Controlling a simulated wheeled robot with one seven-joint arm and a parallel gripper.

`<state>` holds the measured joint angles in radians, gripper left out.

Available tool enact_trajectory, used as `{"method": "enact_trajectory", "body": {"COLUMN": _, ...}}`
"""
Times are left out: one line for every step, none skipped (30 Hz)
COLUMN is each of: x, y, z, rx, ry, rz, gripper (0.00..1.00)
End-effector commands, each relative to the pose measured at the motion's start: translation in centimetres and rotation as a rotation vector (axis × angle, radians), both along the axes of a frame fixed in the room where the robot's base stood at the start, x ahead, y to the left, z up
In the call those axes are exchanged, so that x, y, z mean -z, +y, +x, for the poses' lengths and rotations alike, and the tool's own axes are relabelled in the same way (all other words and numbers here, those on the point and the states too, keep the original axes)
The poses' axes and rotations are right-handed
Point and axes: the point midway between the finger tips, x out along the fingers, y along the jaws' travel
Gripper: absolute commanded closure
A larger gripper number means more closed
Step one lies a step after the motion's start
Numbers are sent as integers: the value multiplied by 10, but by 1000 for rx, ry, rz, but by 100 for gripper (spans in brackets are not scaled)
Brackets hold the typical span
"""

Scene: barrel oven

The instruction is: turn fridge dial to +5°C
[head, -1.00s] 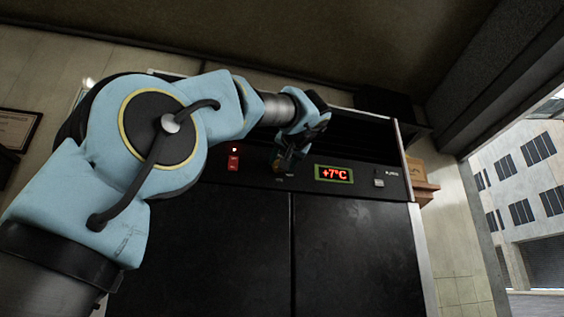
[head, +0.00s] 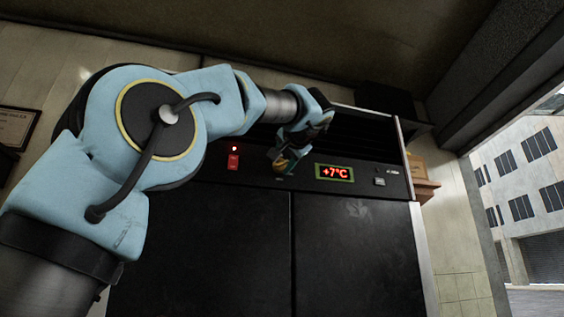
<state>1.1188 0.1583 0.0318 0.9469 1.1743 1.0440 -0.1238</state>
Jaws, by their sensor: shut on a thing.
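The fridge (head: 240,240) is a dark cabinet with two black doors and a control panel above them. Its display (head: 334,173) has a green frame and reads +7°C in red. My gripper (head: 283,166) is at the panel, just left of the display, and is shut on the dial there. The gripper hides the dial, so its angle cannot be told.
A red switch (head: 233,162) with a small red light above it is left of my gripper. A small light-coloured switch (head: 379,181) is right of the display. Wooden boxes (head: 422,186) stand beside the fridge. A wide opening to the outside is at the right.

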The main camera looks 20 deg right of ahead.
Motion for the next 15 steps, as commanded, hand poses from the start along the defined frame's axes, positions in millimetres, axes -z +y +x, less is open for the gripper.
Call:
{"method": "enact_trajectory", "body": {"x": 0, "y": 0, "z": 0, "rx": 1, "ry": 0, "rz": 0, "gripper": 100}}
{"method": "enact_trajectory", "body": {"x": 0, "y": 0, "z": 0, "rx": 1, "ry": 0, "rz": 0, "gripper": 100}}
{"method": "enact_trajectory", "body": {"x": 0, "y": 0, "z": 0, "rx": 1, "ry": 0, "rz": -1, "gripper": 100}}
{"method": "enact_trajectory", "body": {"x": 0, "y": 0, "z": 0, "rx": 1, "ry": 0, "rz": -1, "gripper": 100}}
{"method": "enact_trajectory", "body": {"x": 0, "y": 0, "z": 0, "rx": 1, "ry": 0, "rz": -1, "gripper": 100}}
{"method": "enact_trajectory", "body": {"x": 0, "y": 0, "z": 0, "rx": 1, "ry": 0, "rz": -1, "gripper": 48}}
{"method": "enact_trajectory", "body": {"x": 0, "y": 0, "z": 0, "rx": 1, "ry": 0, "rz": -1, "gripper": 44}}
{"method": "enact_trajectory", "body": {"x": 0, "y": 0, "z": 0, "rx": 1, "ry": 0, "rz": -1, "gripper": 41}}
{"method": "enact_trajectory", "body": {"x": 0, "y": 0, "z": 0, "rx": 1, "ry": 0, "rz": -1, "gripper": 36}}
{"method": "enact_trajectory", "body": {"x": 0, "y": 0, "z": 0, "rx": 1, "ry": 0, "rz": -1, "gripper": 33}}
{"method": "enact_trajectory", "body": {"x": 0, "y": 0, "z": 0, "rx": 1, "ry": 0, "rz": -1, "gripper": 30}}
{"method": "enact_trajectory", "body": {"x": 0, "y": 0, "z": 0, "rx": 1, "ry": 0, "rz": -1, "gripper": 25}}
{"method": "enact_trajectory", "body": {"x": 0, "y": 0, "z": 0, "rx": 1, "ry": 0, "rz": -2, "gripper": 22}}
{"method": "enact_trajectory", "body": {"x": 0, "y": 0, "z": 0, "rx": 1, "ry": 0, "rz": -2, "gripper": 20}}
{"method": "enact_trajectory", "body": {"x": 0, "y": 0, "z": 0, "rx": 1, "ry": 0, "rz": -2, "gripper": 20}}
